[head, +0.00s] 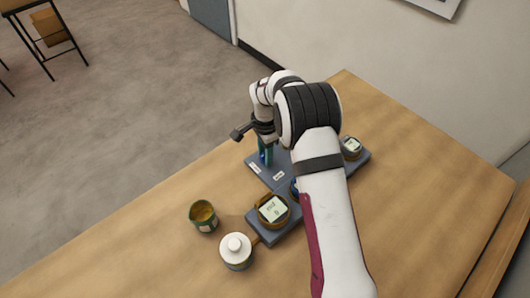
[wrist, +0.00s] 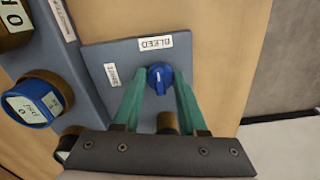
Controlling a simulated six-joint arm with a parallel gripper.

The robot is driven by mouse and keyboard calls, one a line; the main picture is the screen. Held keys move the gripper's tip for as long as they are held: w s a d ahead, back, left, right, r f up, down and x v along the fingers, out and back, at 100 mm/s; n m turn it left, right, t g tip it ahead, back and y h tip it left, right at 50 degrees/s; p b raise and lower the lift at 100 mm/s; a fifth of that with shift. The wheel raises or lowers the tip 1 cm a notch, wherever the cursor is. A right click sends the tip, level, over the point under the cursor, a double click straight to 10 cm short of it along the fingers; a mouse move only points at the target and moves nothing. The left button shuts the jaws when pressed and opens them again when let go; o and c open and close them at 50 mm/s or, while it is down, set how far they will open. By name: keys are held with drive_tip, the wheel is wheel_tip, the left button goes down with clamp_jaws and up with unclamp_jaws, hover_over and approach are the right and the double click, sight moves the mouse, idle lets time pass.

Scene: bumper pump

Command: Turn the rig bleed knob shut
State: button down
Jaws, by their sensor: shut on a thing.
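The blue bleed knob (wrist: 160,76) sits on a grey-blue plate (wrist: 98,52) beside a white label reading BLEED (wrist: 155,43).
A blue-rimmed dial (wrist: 32,104) stands left of the plate. In the head view, a round gauge (head: 272,209) and another (head: 351,147) sit on the rig. The table's right side is clear.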

drive_tip(key=shift+n, duration=0.4)
drive_tip(key=n, duration=1.3)
drive_tip(key=shift+n, duration=2)
drive_tip(key=shift+c, duration=2.3)
unclamp_jaws()
